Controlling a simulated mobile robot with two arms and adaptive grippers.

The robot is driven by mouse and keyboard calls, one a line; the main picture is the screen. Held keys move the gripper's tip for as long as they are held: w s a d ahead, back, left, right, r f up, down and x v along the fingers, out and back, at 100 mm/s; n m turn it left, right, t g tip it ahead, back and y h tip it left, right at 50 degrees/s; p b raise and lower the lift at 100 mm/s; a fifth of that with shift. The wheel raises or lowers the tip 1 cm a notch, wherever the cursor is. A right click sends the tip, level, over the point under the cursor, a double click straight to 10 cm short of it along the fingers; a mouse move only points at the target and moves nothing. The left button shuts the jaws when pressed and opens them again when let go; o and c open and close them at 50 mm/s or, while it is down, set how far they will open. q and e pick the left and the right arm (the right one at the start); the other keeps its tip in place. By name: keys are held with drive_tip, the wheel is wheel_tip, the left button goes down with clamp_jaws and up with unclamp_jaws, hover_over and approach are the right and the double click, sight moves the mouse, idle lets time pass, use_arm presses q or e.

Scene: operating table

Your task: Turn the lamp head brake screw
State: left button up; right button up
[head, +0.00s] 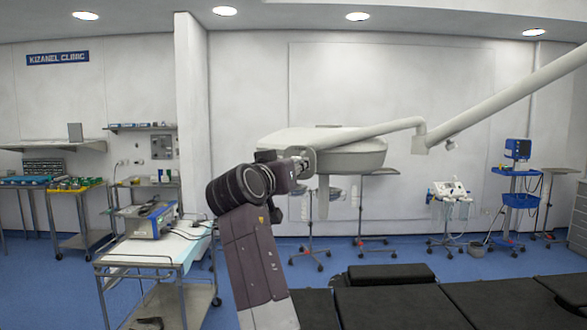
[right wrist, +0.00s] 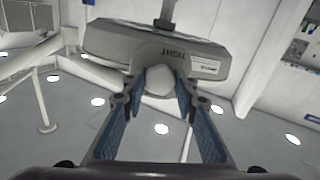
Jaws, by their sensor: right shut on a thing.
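The surgical lamp head (head: 345,158), a wide pale dome, hangs at mid-height in the head view from a white jointed arm (head: 375,130). In the right wrist view the lamp housing (right wrist: 110,38) fills the top, with upside-down lettering "TIGHT" beside the pale brake screw knob (right wrist: 159,80). My right gripper (right wrist: 160,84) is shut on this knob, one blue-padded finger on each side. In the head view my right gripper (head: 303,163) meets the left side of the lamp mount, and the knob is hidden there. My left gripper is not in view.
The black padded operating table (head: 400,304) lies below right of my arm. A white instrument cart (head: 150,255) with a device stands at left. A long white boom (head: 510,93) crosses the upper right. Stands and a blue trolley (head: 515,190) are by the far wall.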

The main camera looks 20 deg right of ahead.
drive_tip(key=shift+f, duration=0.15)
idle(0.3)
drive_tip(key=o, duration=1.1)
drive_tip(key=shift+w, duration=0.1)
drive_tip(key=shift+o, duration=0.2)
wheel_tip(320, 180, up, 10)
